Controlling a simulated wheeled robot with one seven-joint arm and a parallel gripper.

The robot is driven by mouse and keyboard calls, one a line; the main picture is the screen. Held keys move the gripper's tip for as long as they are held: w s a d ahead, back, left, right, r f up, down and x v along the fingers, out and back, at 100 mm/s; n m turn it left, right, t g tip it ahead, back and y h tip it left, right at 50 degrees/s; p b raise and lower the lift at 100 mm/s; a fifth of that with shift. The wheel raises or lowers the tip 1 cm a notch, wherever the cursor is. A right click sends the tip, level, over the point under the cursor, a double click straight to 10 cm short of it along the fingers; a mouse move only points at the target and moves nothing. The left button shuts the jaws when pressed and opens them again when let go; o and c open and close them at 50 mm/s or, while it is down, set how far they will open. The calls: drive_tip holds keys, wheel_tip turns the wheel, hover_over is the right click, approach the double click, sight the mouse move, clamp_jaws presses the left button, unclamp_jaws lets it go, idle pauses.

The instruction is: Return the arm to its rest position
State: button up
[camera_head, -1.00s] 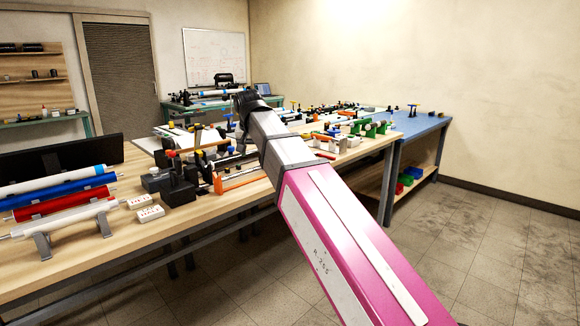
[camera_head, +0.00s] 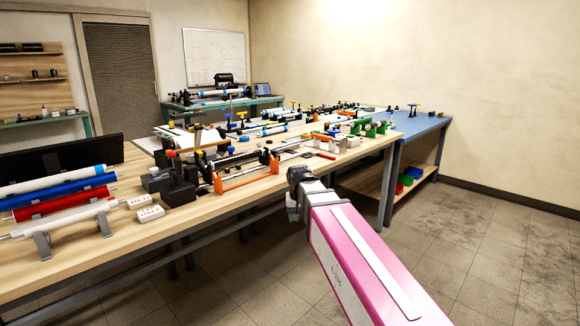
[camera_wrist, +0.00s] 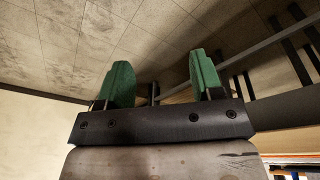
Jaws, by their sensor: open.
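My arm is the pink and white link reaching up from the bottom of the head view, with its dark end in front of the wooden workbench's (camera_head: 75,246) near edge. The jaws cannot be made out in the head view. In the wrist view my gripper (camera_wrist: 160,88) shows two green fingers standing apart with nothing between them. Behind the fingers are floor tiles and dark bench legs.
The workbench carries rollers in red, blue and white (camera_head: 60,190), an orange-framed fixture (camera_head: 240,172) and several tools. A blue-topped table (camera_head: 425,122) stands at the right. The tiled floor (camera_head: 490,240) at right is clear.

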drive_tip(key=s+d+f+g, duration=0.1)
drive_tip(key=s+d+f, duration=0.5)
drive_tip(key=f, duration=0.4)
drive_tip(key=s+d+f+g, duration=0.1)
drive_tip(key=s+d+f, duration=0.5)
drive_tip(key=d+f, duration=0.3)
wheel_tip(320, 180, down, 2)
drive_tip(key=shift+s+d+f, duration=0.1)
drive_tip(key=shift+s+d, duration=0.05)
drive_tip(key=shift+s, duration=0.15)
idle(0.7)
